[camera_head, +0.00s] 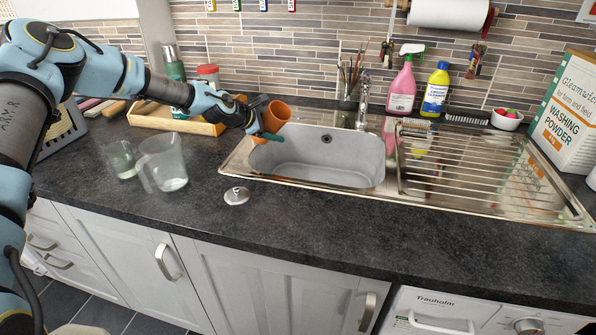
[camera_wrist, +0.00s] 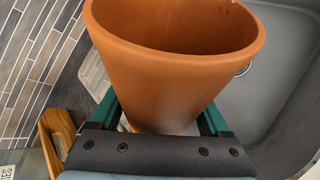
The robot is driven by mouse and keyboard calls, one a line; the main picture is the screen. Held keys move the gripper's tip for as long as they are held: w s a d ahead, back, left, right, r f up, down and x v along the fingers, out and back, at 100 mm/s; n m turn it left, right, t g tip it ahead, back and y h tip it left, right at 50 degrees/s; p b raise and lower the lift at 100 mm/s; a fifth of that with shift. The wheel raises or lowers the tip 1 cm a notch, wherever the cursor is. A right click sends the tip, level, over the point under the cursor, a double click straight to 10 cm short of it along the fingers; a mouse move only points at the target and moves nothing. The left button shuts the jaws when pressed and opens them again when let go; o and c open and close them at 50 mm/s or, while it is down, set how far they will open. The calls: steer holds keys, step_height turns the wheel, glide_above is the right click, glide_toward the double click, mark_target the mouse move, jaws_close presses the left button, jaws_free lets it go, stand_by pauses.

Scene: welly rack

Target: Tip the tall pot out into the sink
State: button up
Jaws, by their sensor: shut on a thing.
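The tall pot (camera_head: 275,117) is orange-brown terracotta, and my gripper (camera_head: 262,134) is shut on it. In the wrist view the pot (camera_wrist: 170,75) stands between the two green fingers (camera_wrist: 165,118), with its open mouth away from the palm. A few small dark specks show near its inner rim; its bottom is hidden. In the head view the pot is slightly tilted, above the left end of the sink. The grey sink basin (camera_head: 310,165) looks empty, with a dark round drain or overflow at its back wall.
A clear jug (camera_head: 163,163) and a glass (camera_head: 122,160) stand left on the dark worktop. A metal plug (camera_head: 237,196) lies before the sink. The tap (camera_head: 363,100) rises behind the basin. A wooden tray (camera_head: 150,116) is behind my arm.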

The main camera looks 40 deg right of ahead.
steer(key=shift+w+n+g+h+b, duration=0.3)
steer(key=shift+n+g+b, duration=0.45)
steer(key=shift+g, duration=0.25)
steer(key=shift+r+n+g+h, duration=0.3)
steer(key=shift+r+n+g, duration=0.3)
steer(key=shift+n+g, duration=0.25)
steer(key=shift+s+r+n+g+h, duration=0.1)
steer(key=shift+r+n+g+h, duration=0.3)
steer(key=shift+r+g, duration=0.2)
